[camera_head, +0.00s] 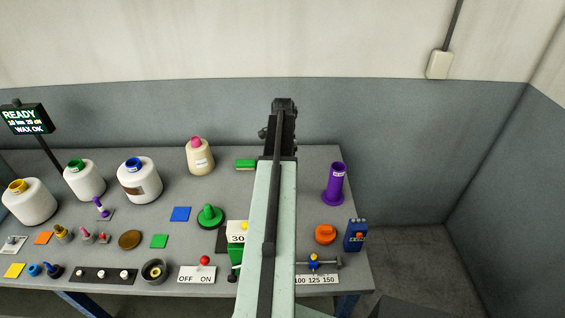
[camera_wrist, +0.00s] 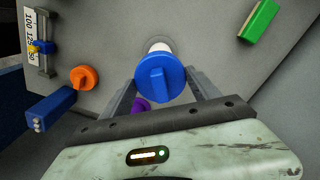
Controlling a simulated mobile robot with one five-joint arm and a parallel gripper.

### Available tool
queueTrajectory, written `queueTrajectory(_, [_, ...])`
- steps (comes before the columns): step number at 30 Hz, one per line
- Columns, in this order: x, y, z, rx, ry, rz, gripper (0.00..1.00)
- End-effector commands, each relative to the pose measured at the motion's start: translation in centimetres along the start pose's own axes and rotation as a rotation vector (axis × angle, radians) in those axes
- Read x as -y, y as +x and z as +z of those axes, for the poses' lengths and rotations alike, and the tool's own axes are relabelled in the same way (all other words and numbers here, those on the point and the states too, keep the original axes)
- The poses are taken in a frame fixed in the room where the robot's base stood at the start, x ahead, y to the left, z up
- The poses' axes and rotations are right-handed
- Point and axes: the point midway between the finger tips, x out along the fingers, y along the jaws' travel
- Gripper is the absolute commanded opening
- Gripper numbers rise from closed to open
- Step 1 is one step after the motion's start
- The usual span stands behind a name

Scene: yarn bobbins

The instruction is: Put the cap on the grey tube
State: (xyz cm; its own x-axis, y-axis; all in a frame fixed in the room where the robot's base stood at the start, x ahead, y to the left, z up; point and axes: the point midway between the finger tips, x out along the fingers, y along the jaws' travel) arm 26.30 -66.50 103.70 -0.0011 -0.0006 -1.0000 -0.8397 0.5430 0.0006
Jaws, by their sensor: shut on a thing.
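A blue cap (camera_wrist: 172,80) with a raised ridge on top is between the two fingers of my gripper (camera_wrist: 160,84) in the wrist view, and the gripper is shut on it. Beyond the cap, a pale, whitish round part with a grey round shape around it (camera_wrist: 165,42) peeks out. I cannot tell whether this is the grey tube, nor whether the cap touches it. In the head view, my gripper (camera_head: 283,105) is at the far edge of the table, seen from behind, and my arm hides the cap and what lies beneath.
A purple tube (camera_head: 335,185) stands right of my arm; part of it shows in the wrist view (camera_wrist: 140,104). An orange knob (camera_head: 325,234) and blue box (camera_head: 355,236) are nearer. A green block (camera_head: 246,165) lies left of the gripper. Large yarn bobbins (camera_head: 139,182) stand further left.

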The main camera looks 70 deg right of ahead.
Motion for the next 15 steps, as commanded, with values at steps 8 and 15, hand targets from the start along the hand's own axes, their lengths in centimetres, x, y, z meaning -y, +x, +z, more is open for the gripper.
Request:
queueTrajectory(8, [0.02, -0.03, 0.02, 0.0, 0.0, 0.0, 0.33])
queueTrajectory(15, [0.03, 0.42, 0.04, 0.0, -0.001, 0.0, 0.33])
